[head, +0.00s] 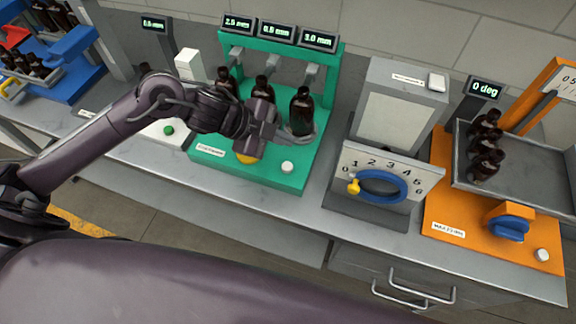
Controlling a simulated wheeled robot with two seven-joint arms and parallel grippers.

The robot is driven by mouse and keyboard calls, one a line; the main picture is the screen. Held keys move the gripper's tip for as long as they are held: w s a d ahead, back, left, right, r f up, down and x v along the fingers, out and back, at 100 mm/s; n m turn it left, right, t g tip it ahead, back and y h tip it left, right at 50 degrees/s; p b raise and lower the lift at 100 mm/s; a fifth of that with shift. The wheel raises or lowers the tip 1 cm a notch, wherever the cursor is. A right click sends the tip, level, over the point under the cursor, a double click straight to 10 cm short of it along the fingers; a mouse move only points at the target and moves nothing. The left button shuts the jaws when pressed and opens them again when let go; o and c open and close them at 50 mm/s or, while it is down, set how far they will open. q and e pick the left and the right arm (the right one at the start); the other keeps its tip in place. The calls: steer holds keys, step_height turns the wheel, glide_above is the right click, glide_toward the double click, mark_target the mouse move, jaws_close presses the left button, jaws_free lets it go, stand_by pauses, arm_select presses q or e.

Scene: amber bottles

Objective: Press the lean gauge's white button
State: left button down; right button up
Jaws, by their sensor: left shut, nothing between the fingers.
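A green gauge stand (262,183) holds three dark amber bottles, including one at its right (301,112), under displays reading 2.5, 0.5 and 3.0 mm. I take it for the lean gauge; its front label is too small to read surely. A round white button (287,167) sits on its front right, uncovered. My left gripper (258,145) is shut and empty above the stand's front, a little left of the button and apart from it in the picture. It partly hides a yellow part (245,158) and the middle bottle. My right gripper is not in view.
Right of the stand is a grey unit with a numbered dial (381,187). Further right, an orange tilt station (470,235) has a tray (530,180), several bottles and its own white button (543,255). A white box with a green button (168,130) stands left.

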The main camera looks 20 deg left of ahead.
arm_select(q)
steer(key=b, duration=0.5)
glide_above(283, 167)
step_height(283, 167, down, 6)
steer(key=shift+f, duration=0.2)
steer(key=shift+f+b, duration=0.55)
stand_by(1.0)
steer(key=shift+f, duration=0.15)
steer(key=shift+f, duration=0.3)
